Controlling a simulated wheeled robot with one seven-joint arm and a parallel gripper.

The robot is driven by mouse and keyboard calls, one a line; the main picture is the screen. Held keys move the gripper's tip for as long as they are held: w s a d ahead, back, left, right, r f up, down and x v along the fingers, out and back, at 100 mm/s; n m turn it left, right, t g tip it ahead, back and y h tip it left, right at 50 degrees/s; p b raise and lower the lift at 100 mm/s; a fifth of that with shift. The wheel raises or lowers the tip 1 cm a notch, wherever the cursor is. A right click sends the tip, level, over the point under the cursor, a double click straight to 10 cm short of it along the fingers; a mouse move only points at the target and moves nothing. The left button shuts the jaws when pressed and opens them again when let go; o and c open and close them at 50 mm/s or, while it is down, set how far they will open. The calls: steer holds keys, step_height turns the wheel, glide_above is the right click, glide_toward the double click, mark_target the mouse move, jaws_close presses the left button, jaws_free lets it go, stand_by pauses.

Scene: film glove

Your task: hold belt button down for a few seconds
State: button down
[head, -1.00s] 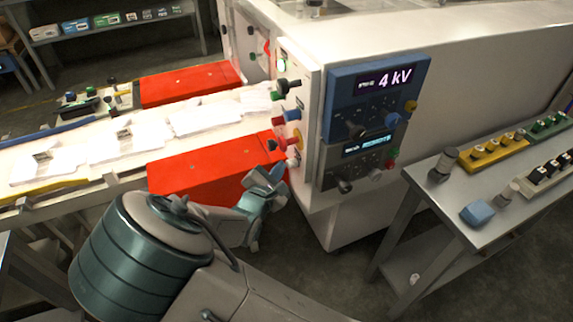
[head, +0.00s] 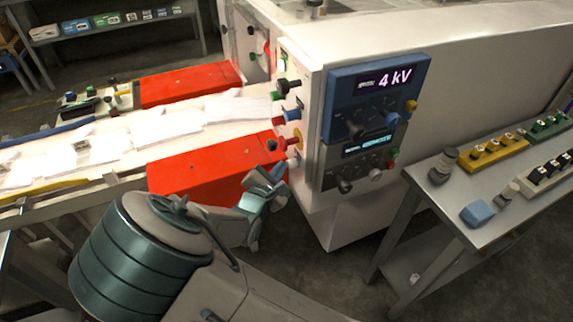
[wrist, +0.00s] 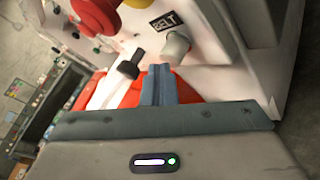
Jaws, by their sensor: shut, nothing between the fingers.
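In the wrist view, the label BELT (wrist: 167,20) is on the machine's pale side panel. A pale grey cylindrical button (wrist: 177,46) sticks out just below it, with a black knob (wrist: 131,64) to its left. My gripper (wrist: 158,70) is shut and empty, its fingertips just below the grey button and between it and the black knob. I cannot tell whether the fingertips touch the button. In the head view, my gripper (head: 281,175) is at the lower end of the panel (head: 300,95), and the grey button cannot be made out there.
Red and yellow knobs (head: 291,141) stick out of the panel above my gripper. A red block (head: 200,165) lies beside the conveyor (head: 110,172), which carries white sheets. The display reads 4 kV (head: 394,78). A grey table (head: 490,225) with switch boxes stands at right.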

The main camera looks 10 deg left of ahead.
stand_by(0.8)
steer(key=shift+s+a+p, duration=0.3)
steer(key=shift+s+a, duration=0.15)
steer(key=shift+a, duration=0.3)
steer(key=shift+a, duration=0.1)
steer(key=s+a, duration=0.1)
steer(key=a+p, duration=0.1)
steer(key=s+a, duration=0.1)
steer(key=a, duration=0.1)
steer(key=shift+s, duration=0.35)
